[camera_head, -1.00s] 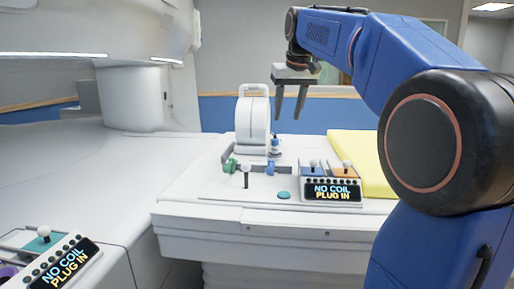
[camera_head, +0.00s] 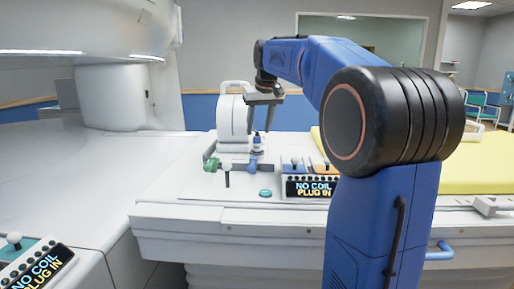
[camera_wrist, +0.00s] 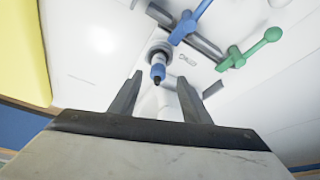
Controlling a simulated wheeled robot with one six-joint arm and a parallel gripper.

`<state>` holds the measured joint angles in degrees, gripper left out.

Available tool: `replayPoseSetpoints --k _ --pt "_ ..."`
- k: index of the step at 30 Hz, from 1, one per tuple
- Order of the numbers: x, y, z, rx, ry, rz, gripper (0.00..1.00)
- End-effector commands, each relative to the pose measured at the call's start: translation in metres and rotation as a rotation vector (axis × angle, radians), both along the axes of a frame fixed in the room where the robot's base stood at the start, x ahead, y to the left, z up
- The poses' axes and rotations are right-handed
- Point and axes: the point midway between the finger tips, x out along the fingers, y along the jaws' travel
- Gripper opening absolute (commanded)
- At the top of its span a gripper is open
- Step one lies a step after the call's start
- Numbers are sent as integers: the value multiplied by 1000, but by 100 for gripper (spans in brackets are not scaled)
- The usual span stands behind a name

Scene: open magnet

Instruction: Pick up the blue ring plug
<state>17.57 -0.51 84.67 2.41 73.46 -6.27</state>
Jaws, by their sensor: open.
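The blue ring plug (camera_head: 257,142) stands upright on the white bed top, just right of the white coil housing (camera_head: 233,119). In the wrist view the plug (camera_wrist: 158,71) shows a blue body with a dark tip, in a round grey seat (camera_wrist: 158,52). My gripper (camera_head: 260,129) is open and points down right above the plug in the head view. In the wrist view the plug's tip appears between the open fingers of my gripper (camera_wrist: 161,82). I see no contact; the exact height gap is hard to tell.
A green lever (camera_wrist: 250,48) and a blue lever (camera_wrist: 190,20) stand close to the plug. A control box reading "NO COIL PLUG IN" (camera_head: 309,187) sits to the right, before a yellow pad (camera_head: 470,172). A teal button (camera_head: 265,193) lies in front.

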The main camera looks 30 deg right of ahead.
Motion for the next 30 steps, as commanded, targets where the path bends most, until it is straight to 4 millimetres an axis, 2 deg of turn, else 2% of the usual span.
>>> replayPoseSetpoints --k 11,21,28,30 --pt "10 -3 -21 0 2 0 44" --pt "28 -9 -56 0 1 0 44" --pt "28 -9 -57 0 0 0 44" --pt "28 -9 -57 0 0 0 27"
